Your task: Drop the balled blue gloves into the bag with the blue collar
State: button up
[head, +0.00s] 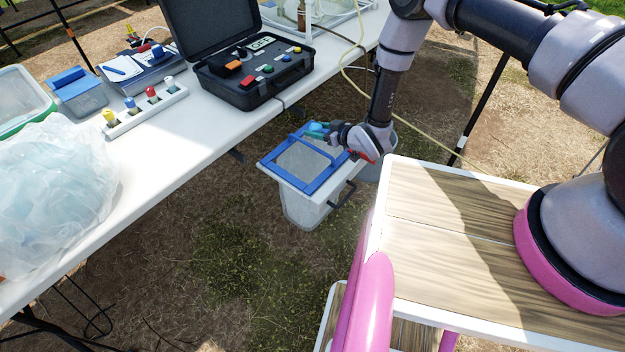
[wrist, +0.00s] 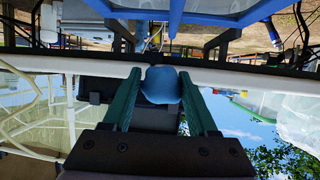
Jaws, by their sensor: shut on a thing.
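The balled blue gloves (wrist: 161,84) are pinched between the two green fingers of my gripper (wrist: 160,100). In the head view my gripper (head: 328,131) shows at the upper right part of the blue collar, with a small bit of the blue gloves (head: 316,128) at its tip. The bag with the blue collar (head: 276,175) stands below the table's edge, its square collar open upward and its clear body (head: 302,212) hanging beneath. The gripper appears above the collar's far side; its exact height over it is hard to tell.
A long white table (head: 165,165) runs along the left, holding an open black case (head: 262,92), a rack with coloured caps (head: 145,110) and a crumpled clear bag (head: 60,190). A wood-topped cart (head: 440,250) stands at right. A yellowish hose (head: 410,125) passes behind my gripper.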

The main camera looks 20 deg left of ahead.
jog(key=shift+f, duration=0.35)
jog(key=o, duration=1.4)
jog(key=shift+s+d, duration=0.1)
jog(key=v, duration=1)
jog(key=shift+s+d+r, duration=0.15)
jog(key=shift+r, duration=0.1)
